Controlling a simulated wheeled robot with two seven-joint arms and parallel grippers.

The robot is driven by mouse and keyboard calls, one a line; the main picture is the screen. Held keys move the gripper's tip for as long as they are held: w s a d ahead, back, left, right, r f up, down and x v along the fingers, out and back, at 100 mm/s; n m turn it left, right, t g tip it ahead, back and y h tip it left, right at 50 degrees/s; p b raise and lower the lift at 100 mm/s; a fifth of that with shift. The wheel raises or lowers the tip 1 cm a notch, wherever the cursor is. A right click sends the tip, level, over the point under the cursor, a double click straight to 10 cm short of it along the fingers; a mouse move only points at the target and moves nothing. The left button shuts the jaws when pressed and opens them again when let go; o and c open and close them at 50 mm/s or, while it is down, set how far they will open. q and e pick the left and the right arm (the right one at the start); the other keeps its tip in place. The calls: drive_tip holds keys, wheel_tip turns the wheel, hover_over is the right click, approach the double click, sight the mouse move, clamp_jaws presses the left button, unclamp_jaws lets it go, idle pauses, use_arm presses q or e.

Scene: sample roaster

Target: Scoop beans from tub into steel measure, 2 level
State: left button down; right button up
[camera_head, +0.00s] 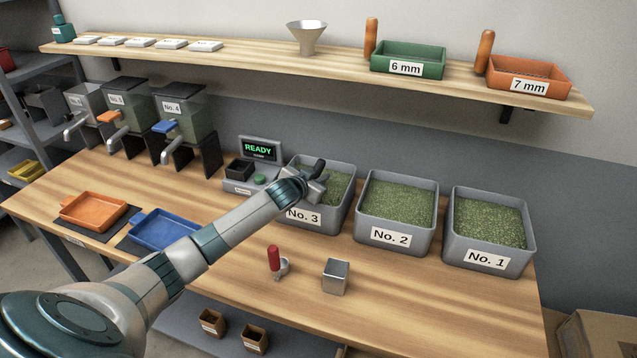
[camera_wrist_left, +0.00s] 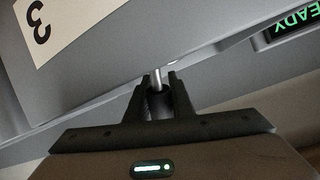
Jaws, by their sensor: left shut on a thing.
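My left gripper (camera_head: 312,184) is at the rim of the tub No. 3 (camera_head: 308,217), which holds green beans. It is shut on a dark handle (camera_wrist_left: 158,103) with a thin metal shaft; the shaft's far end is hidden. The wrist view shows the grey wall of this tub (camera_wrist_left: 115,75) just beyond the fingers. The steel measure (camera_head: 335,277), a small metal cube, stands on the table in front of the tubs. A small red-handled steel tool (camera_head: 274,261) stands left of it. Tub No. 2 (camera_head: 391,236) and tub No. 1 (camera_head: 487,258) also hold green beans. My right gripper is not in view.
A scale with a READY display (camera_head: 258,149) stands left of tub No. 3. An orange tray (camera_head: 92,211) and a blue tray (camera_head: 163,229) lie at the left. A shelf (camera_head: 240,63) runs above. The table's front right is clear.

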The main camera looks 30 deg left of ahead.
use_arm(q)
drive_tip(key=shift+s+a+r+n+t+h+b, duration=0.15)
drive_tip(key=shift+s+r+n+t+b, duration=0.1)
drive_tip(key=shift+r+t+b, duration=0.25)
drive_tip(key=shift+s+a+r+n+t+h+b, duration=0.15)
drive_tip(key=shift+r+n+t+b, duration=0.1)
drive_tip(key=shift+r+t+b, duration=0.25)
drive_tip(key=shift+r, duration=0.5)
drive_tip(key=shift+t, duration=0.3)
wheel_tip(320, 180, up, 9)
drive_tip(key=p, duration=0.7)
hover_over(316, 168)
drive_tip(key=w+a, duration=0.2)
drive_tip(key=w, duration=0.1)
drive_tip(key=shift+s+d+f, duration=0.15)
drive_tip(key=shift+s+f, duration=0.05)
drive_tip(key=shift+s, duration=0.05)
